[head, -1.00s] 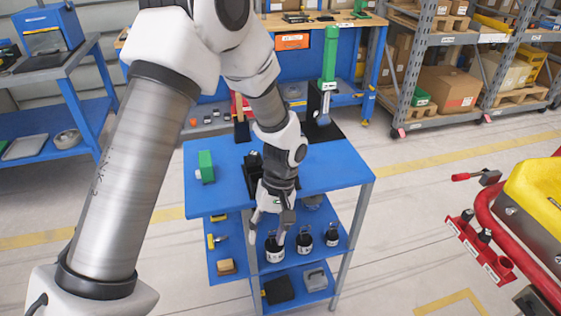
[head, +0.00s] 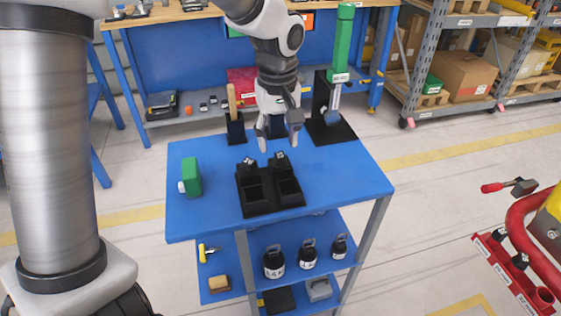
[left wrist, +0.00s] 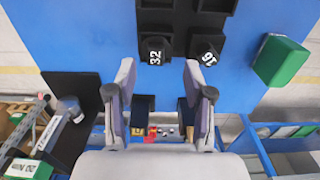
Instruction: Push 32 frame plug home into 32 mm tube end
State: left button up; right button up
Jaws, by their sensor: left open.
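The plug marked 32 (left wrist: 155,50) stands in the black holder (left wrist: 168,18) on the blue cart top. In the head view this plug (head: 279,159) is at the holder's right back. A second plug (left wrist: 207,50), apparently marked 16, stands beside it; it also shows in the head view (head: 247,165). My left gripper (head: 278,143) points down, open and empty, behind and above the 32 plug. In the left wrist view, its fingertips (left wrist: 160,75) are apart just below that plug. My right gripper is out of view.
A green block (head: 192,177) lies left of the holder. A wooden-handled tool (head: 232,100) and a tall green tool (head: 343,45) stand in black stands at the cart's back edge. Weights (head: 274,262) sit on the lower shelf. The cart top's front right is clear.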

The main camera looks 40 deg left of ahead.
aim_at(280, 155)
pick_arm(q)
jog(key=f, duration=0.2)
jog(key=w+f, duration=0.1)
jog(key=f, duration=0.1)
jog(key=shift+a+f, duration=0.1)
jog(key=shift+f, duration=0.25)
jog(key=shift+s+r, duration=0.2)
grip_shut()
notch_tip(280, 155, up, 4)
jog(key=shift+f, duration=0.15)
jog(key=s+d+r+p, duration=0.1)
jog(key=s+d+p, duration=0.4)
jog(key=s+d, duration=0.5)
jog(key=shift+s+p, duration=0.4)
jog(key=shift+s, duration=0.85)
